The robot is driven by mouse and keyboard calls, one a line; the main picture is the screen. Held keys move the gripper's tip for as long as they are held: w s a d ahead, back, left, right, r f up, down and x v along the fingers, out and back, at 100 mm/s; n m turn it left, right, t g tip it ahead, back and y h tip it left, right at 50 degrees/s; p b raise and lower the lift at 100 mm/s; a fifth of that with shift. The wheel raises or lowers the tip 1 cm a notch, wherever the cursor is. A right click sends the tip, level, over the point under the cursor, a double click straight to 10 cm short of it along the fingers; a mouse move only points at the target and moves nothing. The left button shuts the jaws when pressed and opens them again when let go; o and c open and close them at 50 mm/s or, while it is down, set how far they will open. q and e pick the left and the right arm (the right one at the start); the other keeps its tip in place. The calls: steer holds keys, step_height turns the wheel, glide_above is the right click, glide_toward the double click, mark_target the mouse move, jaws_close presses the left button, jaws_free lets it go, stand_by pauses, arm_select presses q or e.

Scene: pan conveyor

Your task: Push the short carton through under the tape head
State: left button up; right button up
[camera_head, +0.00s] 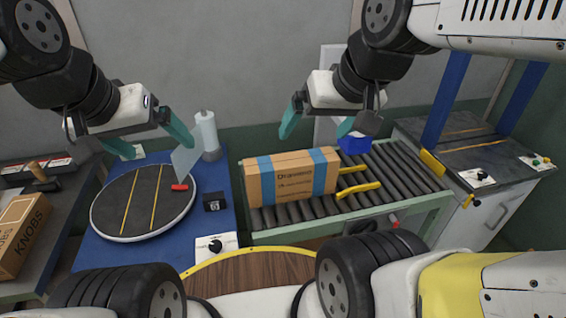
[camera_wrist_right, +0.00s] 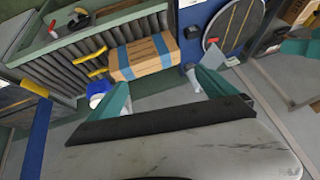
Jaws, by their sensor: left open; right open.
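The short carton (camera_head: 293,178), brown with two blue bands, lies on the left part of the roller conveyor (camera_head: 411,173). It also shows in the right wrist view (camera_wrist_right: 146,60). My right gripper (camera_head: 318,133) is open and empty, above and behind the carton, apart from it. Its teal fingers spread wide in the wrist view (camera_wrist_right: 163,92). My left gripper (camera_head: 152,143) is open and empty above the blue table's round turntable. Two blue uprights (camera_head: 447,100) stand at the conveyor's right end; their top is hidden by my right arm, so I cannot make out the tape head.
Yellow rails (camera_head: 358,190) lie on the rollers right of the carton. A small blue object (camera_head: 354,144) is near the conveyor's back edge. The round turntable (camera_head: 112,216) is at left, with a white bottle (camera_head: 207,132) behind. A box marked KNOBS (camera_head: 22,235) stands far left.

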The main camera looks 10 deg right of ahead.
steer(key=shift+c, duration=0.3)
